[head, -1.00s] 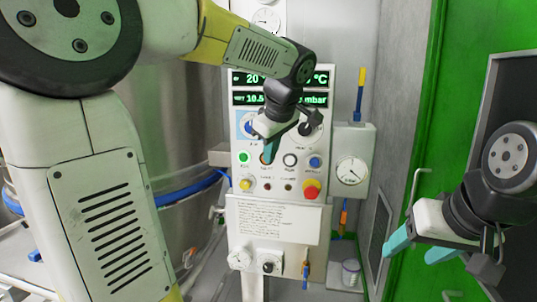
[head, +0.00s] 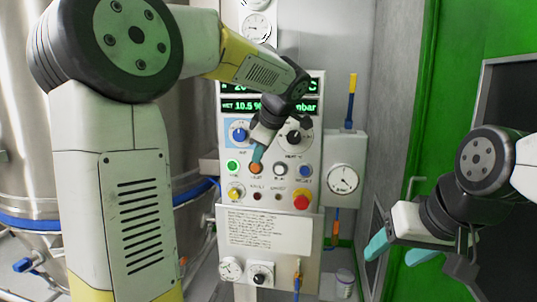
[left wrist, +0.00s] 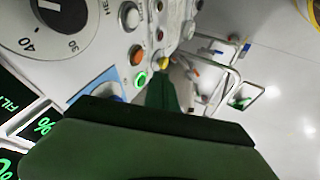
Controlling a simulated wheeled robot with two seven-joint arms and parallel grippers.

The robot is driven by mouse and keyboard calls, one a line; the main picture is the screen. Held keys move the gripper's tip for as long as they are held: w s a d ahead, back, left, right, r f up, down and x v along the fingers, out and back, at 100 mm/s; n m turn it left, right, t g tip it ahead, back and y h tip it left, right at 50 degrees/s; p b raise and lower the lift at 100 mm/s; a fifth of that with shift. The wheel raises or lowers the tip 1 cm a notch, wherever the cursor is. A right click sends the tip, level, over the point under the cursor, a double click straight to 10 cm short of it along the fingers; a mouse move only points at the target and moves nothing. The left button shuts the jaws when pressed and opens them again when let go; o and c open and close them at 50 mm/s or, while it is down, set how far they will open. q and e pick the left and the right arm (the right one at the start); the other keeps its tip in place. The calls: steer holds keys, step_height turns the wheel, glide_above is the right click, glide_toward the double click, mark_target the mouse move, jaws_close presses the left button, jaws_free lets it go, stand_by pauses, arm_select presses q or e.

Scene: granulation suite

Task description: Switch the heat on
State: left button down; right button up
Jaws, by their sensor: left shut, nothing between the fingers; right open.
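The control panel (head: 300,215) is upright, with a row of round buttons below its knobs. An orange button (head: 256,168) sits between a green lit button (head: 232,166) and a white one (head: 281,169); its small label is too blurred to read surely. In the left wrist view the orange button (left wrist: 137,55) shows beside the green lit one (left wrist: 141,79). My left gripper (head: 257,154) is shut and empty, its teal tip just above the orange button; I cannot tell whether they touch. My right gripper (head: 398,252) is open and empty at the right, away from the panel.
A blue-backed knob (head: 239,131) and a black knob (head: 294,137) sit above the buttons. A red stop button (head: 301,202) is lower right. A gauge box (head: 343,179) stands right of the panel. A steel vessel (head: 20,120) fills the left; a green door (head: 450,80) is at right.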

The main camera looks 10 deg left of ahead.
mark_target(256, 165)
arm_select(q)
steer(key=w+f, duration=0.2)
steer(key=w+a+f, duration=0.1)
steer(key=w+f, duration=0.1)
steer(key=w+a+f, duration=0.1)
steer(key=w+f, duration=0.1)
steer(key=shift+w+a, duration=0.15)
steer(key=shift+a, duration=0.1)
steer(key=shift+w+r, duration=0.1)
steer(key=shift+w, duration=0.55)
